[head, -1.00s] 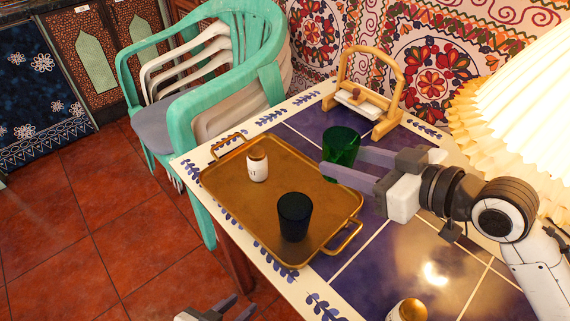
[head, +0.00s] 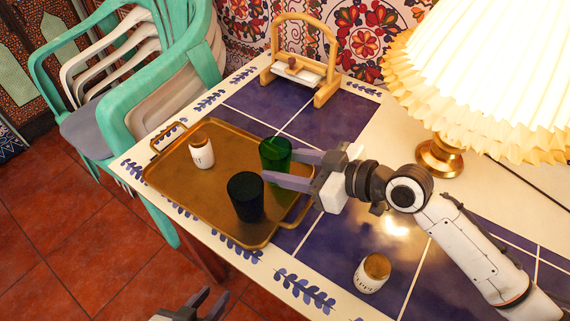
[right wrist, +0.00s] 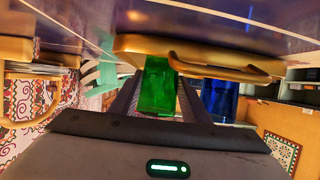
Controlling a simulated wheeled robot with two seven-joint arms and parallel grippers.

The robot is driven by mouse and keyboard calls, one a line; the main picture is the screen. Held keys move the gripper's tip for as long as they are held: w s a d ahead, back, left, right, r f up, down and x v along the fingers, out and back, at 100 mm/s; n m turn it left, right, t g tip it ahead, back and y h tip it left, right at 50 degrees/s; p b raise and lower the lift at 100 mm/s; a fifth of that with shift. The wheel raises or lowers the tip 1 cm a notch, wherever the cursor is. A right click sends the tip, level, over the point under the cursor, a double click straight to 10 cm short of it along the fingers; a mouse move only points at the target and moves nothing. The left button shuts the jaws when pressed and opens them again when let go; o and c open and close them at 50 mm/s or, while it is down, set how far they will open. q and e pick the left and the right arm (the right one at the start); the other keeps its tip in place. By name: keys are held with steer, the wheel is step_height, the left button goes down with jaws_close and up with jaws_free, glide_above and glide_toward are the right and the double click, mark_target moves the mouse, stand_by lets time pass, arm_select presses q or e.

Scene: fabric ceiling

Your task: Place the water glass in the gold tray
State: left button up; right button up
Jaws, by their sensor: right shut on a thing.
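A green glass (head: 275,150) is upright in my right gripper (head: 280,166), whose fingers are shut on its sides. The glass is at the right end of the gold tray (head: 222,140), beside a dark blue glass (head: 245,198) standing in the tray. I cannot tell whether its base touches the tray. In the right wrist view the green glass (right wrist: 157,88) sits between the fingers, close to the tray edge (right wrist: 190,48), with the blue glass (right wrist: 219,98) behind at right. My left gripper (head: 207,303) is at the bottom edge, empty with its fingers apart.
A white jar (head: 202,152) stands at the tray's left. A wooden arch stand (head: 305,65) is at the back, and a lit lamp (head: 490,75) at the right. Green chairs (head: 150,90) stand at left.

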steer(key=shift+f, duration=0.15)
steer(key=o, duration=1.1)
steer(key=shift+r, duration=0.3)
steer(key=v, duration=1)
steer(key=shift+s+d, duration=0.2)
steer(key=shift+d, duration=0.05)
steer(key=shift+s+d+r+b, duration=0.3)
steer(key=shift+s+d, duration=0.05)
steer(key=shift+d, duration=0.15)
